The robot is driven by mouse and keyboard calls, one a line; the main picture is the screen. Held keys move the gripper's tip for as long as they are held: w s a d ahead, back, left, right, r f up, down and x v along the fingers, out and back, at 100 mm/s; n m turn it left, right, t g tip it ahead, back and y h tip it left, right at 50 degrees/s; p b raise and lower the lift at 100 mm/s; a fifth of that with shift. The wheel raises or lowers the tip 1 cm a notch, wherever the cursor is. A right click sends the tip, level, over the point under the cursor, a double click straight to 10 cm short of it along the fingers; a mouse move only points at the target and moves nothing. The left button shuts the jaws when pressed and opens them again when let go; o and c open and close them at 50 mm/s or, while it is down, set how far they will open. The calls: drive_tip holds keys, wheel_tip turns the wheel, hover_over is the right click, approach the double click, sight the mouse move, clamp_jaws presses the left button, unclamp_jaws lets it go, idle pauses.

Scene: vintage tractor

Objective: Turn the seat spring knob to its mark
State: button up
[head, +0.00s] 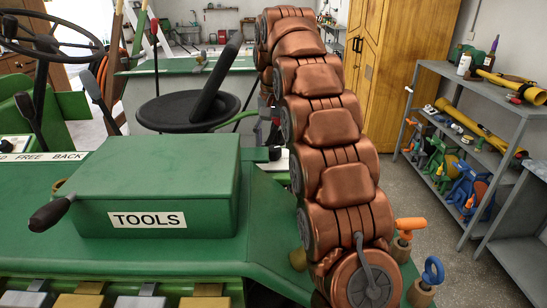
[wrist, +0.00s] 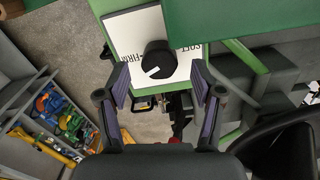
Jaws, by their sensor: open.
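The seat spring knob (wrist: 157,58) is round and black, on a white plate (wrist: 125,32) in the wrist view. A short white pointer line on it points down and to the left in the picture. The plate reads "FIRM" left of the knob and "SOFT" right of it. I cannot make out a separate mark. My gripper (wrist: 159,68) is open, with one purple-padded finger on each side of the knob and a gap on both sides.
The black seat (head: 187,112) stands behind the green toolbox (head: 155,185). A black-handled lever (head: 52,212) sticks out at its left. Orange (head: 410,224) and blue (head: 432,270) handled items are right of my arm. A grey shelf (head: 465,140) stands farther right.

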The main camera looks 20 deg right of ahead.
sight(274, 148)
drive_tip(key=shift+f, duration=1.55)
drive_tip(key=c, duration=1.1)
drive_tip(key=shift+c, duration=0.2)
